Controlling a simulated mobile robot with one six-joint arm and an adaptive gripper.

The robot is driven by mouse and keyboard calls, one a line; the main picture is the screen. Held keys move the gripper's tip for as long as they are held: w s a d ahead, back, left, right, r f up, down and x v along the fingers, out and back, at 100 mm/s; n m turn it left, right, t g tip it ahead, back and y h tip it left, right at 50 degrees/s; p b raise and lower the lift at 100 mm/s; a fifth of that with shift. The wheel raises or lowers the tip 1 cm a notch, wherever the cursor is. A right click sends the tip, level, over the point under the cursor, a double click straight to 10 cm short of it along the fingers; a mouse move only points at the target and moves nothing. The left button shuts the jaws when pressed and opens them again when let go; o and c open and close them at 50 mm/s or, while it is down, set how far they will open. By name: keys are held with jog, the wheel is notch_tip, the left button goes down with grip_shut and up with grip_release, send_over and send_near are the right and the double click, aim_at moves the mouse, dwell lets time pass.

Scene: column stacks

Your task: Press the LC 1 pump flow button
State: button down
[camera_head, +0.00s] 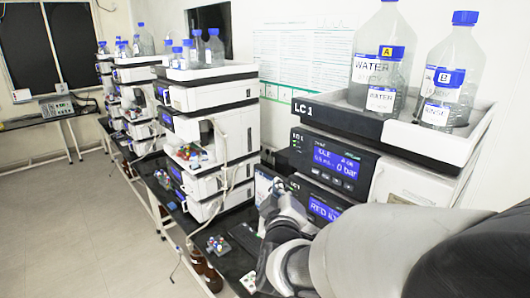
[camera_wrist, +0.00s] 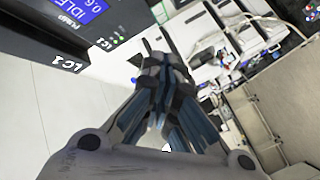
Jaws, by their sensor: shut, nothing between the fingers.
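The LC 1 stack stands at the right in the head view. Its pump module (camera_head: 312,158) has a dark front and a blue display (camera_head: 336,163) reading IDLE and 0 bar. In the wrist view the pump display (camera_wrist: 76,12) is at the upper left, tilted, with small marks on the dark panel beside it. I cannot tell which is the flow button. My gripper (camera_head: 268,188) is in front of the stack, lower than the pump display and to its left. In the wrist view my gripper (camera_wrist: 158,62) is shut and empty, apart from the pump panel.
A tray (camera_head: 385,128) with WATER and RINSE bottles tops the LC 1 stack. A second module below has a blue display (camera_head: 323,209), partly hidden by my arm. Other stacks (camera_head: 207,98) stand along the black bench to the left. Floor (camera_head: 90,220) at left is clear.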

aim_at(316, 171)
jog(key=shift+r, duration=0.3)
jog(key=shift+w+a, duration=0.1)
jog(key=w+d+b, duration=0.1)
jog(key=w+d, duration=0.4)
jog(key=d, duration=0.2)
dwell(0.4)
jog(key=shift+w+d+b, duration=0.15)
jog(key=shift+b, duration=0.2)
dwell(1.0)
jog(key=shift+w+d, duration=0.2)
jog(key=shift+d, duration=0.1)
